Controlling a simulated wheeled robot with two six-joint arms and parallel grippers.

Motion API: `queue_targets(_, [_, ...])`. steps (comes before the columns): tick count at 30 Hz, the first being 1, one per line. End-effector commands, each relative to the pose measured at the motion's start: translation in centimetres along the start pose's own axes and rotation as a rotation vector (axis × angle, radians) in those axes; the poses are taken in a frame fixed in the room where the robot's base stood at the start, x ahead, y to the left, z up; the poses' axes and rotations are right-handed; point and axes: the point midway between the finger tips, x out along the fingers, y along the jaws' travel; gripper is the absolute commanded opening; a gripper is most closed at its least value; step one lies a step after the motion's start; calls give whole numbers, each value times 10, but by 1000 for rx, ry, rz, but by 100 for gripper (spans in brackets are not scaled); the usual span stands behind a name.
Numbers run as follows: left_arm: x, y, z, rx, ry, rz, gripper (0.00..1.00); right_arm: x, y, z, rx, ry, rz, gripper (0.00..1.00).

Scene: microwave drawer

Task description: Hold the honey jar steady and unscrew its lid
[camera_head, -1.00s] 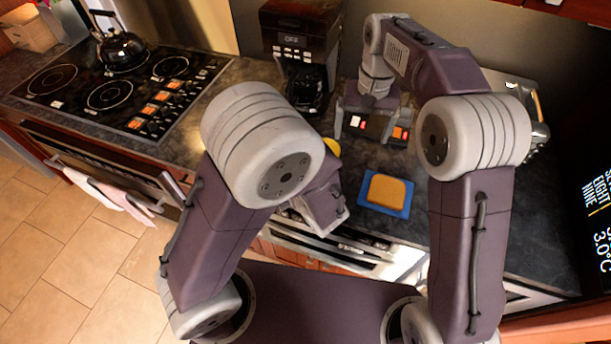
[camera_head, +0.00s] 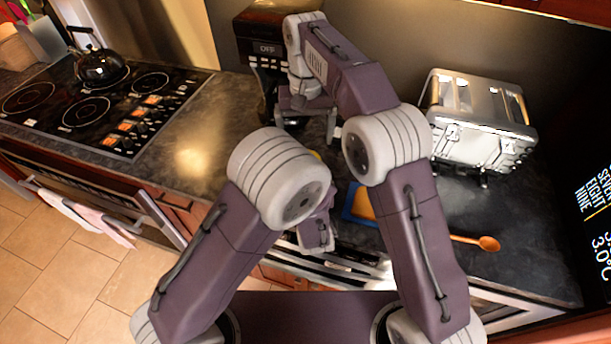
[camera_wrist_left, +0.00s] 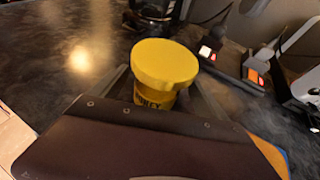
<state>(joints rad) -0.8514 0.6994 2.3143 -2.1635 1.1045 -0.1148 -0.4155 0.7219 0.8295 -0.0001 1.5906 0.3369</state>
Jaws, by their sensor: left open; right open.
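The honey jar (camera_wrist_left: 155,96) stands upright on the dark counter in the left wrist view, with a wide yellow lid (camera_wrist_left: 165,62) on top. In the head view only a sliver of yellow (camera_head: 315,154) shows behind my left arm. My left gripper (camera_wrist_left: 163,88) is open, its fingers on either side of the jar below the lid; contact is not clear. In the head view its fingers are hidden. My right gripper (camera_head: 305,126) is open and empty, pointing down in front of the coffee maker, beyond the jar. It also shows at the upper right of the left wrist view.
A coffee maker (camera_head: 262,50) stands behind my right gripper. A blue board (camera_head: 352,207) with bread, partly hidden by my right arm, lies near the front edge. A silver toaster (camera_head: 480,125) and wooden spoon (camera_head: 486,243) are to the right. The stove (camera_head: 110,105) is left.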

Motion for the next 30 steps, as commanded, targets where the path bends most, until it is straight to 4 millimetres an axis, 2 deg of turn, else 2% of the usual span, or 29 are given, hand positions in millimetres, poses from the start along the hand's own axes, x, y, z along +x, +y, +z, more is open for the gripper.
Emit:
queue_targets(3, [15, 0, 0, 0, 1, 2, 86, 0, 0, 0, 0, 0, 0, 93])
queue_targets(6, [21, 0, 0, 0, 0, 1, 86, 0, 0, 0, 0, 0, 0, 93])
queue_targets(13, [22, 0, 0, 0, 0, 0, 86, 0, 0, 0, 0, 0, 0, 93])
queue_targets(14, [22, 0, 0, 0, 0, 0, 83, 0, 0, 0, 0, 0, 0, 93])
queue_targets(21, [22, 0, 0, 0, 1, 0, 16, 0, 0, 0, 0, 0, 0, 93])
queue_targets(23, [22, 0, 0, 0, 1, 0, 0, 0, 0, 0, 0, 0, 0, 93])
queue_targets(24, [22, 0, 0, 0, 1, 0, 0, 0, 0, 0, 0, 0, 0, 93])
queue_targets(26, [22, 0, 0, 0, 1, 0, 0, 0, 0, 0, 4, 0, 0, 84])
queue_targets(30, [22, 0, 0, 0, 0, 0, 0, 0, 0, 0, 150, 0, 0, 84])
